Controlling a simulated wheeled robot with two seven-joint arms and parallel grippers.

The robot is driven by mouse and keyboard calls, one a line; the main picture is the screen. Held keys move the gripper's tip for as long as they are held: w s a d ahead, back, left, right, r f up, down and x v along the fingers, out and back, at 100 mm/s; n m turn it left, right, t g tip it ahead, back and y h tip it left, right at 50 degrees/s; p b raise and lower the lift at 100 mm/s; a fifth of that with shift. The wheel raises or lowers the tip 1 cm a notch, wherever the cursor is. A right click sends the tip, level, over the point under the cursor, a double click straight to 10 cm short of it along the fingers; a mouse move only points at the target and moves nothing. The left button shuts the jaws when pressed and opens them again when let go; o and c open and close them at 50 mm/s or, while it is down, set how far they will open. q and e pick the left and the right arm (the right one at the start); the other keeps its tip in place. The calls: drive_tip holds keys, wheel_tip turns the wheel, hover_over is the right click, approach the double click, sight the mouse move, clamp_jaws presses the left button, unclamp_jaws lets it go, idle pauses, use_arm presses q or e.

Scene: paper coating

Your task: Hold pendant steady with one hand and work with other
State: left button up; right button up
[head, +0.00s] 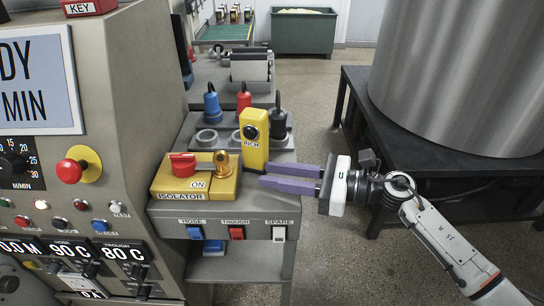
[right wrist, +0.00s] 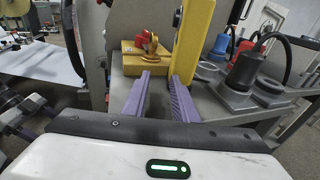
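The yellow pendant (head: 254,138), marked INCH with a black button, stands upright on the grey bench. In the right wrist view its yellow side (right wrist: 195,45) rises just beyond my right-hand finger. My right gripper (head: 291,178) reaches in from the right, with its purple fingers in front of and below the pendant. The right wrist view shows the fingers (right wrist: 157,97) apart with nothing between them. I cannot tell whether one touches the pendant. Dark parts with a bit of purple (right wrist: 24,132) at the left edge there look like my left gripper; its fingers are unclear.
A yellow isolator box (head: 196,184) with red switch and brass padlock sits left of the pendant. Blue (head: 212,104) and red (head: 243,99) plugs and a dark plug (head: 278,121) stand behind. The control panel (head: 120,110) is at left. A large metal cylinder (head: 455,70) stands right.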

clamp_jaws()
drive_tip(key=o, duration=1)
unclamp_jaws()
drive_tip(key=shift+o, duration=0.2)
drive_tip(key=shift+r, duration=0.1)
